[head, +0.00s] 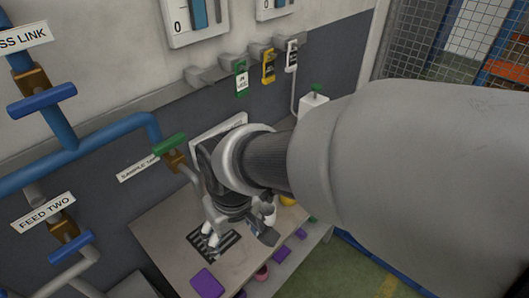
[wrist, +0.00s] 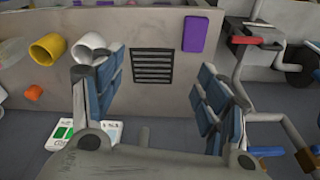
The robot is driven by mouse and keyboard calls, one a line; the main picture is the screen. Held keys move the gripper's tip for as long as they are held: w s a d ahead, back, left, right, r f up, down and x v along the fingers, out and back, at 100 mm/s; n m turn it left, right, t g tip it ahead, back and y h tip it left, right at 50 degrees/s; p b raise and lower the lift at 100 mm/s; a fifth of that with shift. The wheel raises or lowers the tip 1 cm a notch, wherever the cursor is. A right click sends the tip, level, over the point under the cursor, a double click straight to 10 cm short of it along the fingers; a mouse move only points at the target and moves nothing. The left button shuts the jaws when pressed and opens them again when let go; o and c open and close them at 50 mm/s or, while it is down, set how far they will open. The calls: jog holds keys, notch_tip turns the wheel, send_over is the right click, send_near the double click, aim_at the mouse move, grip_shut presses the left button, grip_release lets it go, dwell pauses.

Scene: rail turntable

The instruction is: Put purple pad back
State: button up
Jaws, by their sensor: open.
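A purple pad (head: 207,283) lies flat on the front left part of the pale bench top (head: 165,235). In the wrist view the pad (wrist: 194,34) lies near the upper edge, right of a dark slotted grate (wrist: 153,67). My gripper (wrist: 160,90) is open, with nothing between its fingers. In the head view my gripper (head: 228,236) is over the grate (head: 205,238), away from the pad, and my arm hides part of the bench. More purple pieces (head: 281,253) show beyond the bench's front edge; their exact form is unclear.
A yellow cup (wrist: 47,49) and a white cup (wrist: 90,48) are left of the grate in the wrist view. A red-handled fixture (wrist: 256,38) is at the right. Pipes with a green-handled valve (head: 170,142) and tags (head: 241,80) line the wall. The bench's front left is clear around the pad.

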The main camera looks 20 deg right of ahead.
jog(key=s+d+r+m+t, duration=0.3)
jog(key=s+d+r, duration=0.5)
jog(key=d, duration=0.3)
jog(key=shift+s+m+h, duration=0.3)
jog(key=shift+s+m, duration=0.1)
jog(key=shift+s, duration=0.1)
jog(key=shift+f+b, duration=0.4)
jog(key=shift+f, duration=0.05)
